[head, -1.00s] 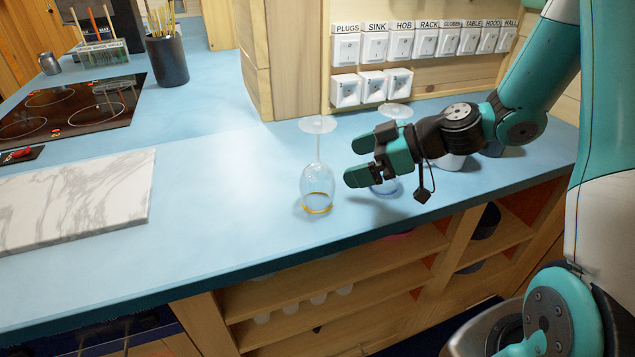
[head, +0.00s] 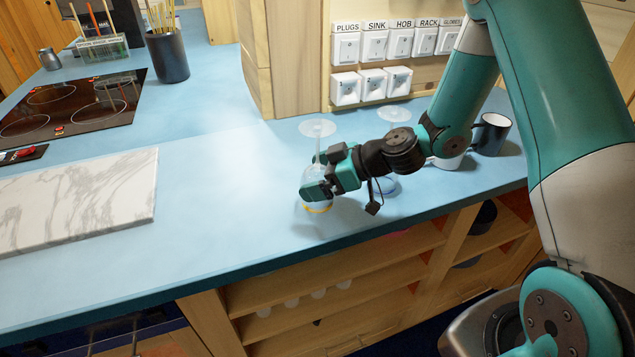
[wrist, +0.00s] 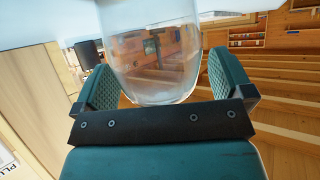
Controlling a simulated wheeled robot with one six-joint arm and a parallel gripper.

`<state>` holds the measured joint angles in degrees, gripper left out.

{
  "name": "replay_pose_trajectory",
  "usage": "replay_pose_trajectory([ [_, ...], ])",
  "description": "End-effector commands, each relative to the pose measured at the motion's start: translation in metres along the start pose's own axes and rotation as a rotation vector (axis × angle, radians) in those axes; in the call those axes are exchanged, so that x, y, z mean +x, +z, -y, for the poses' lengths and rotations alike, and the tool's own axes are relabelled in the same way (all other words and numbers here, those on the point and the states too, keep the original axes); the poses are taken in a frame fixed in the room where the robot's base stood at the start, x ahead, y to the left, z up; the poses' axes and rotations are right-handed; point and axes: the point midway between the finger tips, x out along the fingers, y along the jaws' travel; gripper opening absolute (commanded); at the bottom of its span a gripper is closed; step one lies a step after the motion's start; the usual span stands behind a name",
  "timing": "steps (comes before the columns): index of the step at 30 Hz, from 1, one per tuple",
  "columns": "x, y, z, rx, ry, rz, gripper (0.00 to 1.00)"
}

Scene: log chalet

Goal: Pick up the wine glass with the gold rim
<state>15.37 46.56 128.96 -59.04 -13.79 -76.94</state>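The wine glass with the gold rim (head: 317,128) stands upside down on the blue counter, its foot up and its gold rim on the surface. My gripper (head: 317,180) is level with its bowl and hides most of it in the head view. In the wrist view the clear bowl (wrist: 155,60) sits between my two fingers. The left finger is close to the glass, and a gap shows at the right finger, so my gripper is open around the bowl.
A second upturned glass with a blue rim (head: 394,115) stands just right, behind my wrist. A marble board (head: 75,200) lies left. The counter (head: 225,210) between is clear.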

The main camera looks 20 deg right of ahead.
Motion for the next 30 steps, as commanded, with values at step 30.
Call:
replay_pose_trajectory([
  [30, -0.049, -0.089, -0.001, -0.012, 0.006, -0.004, 0.51],
])
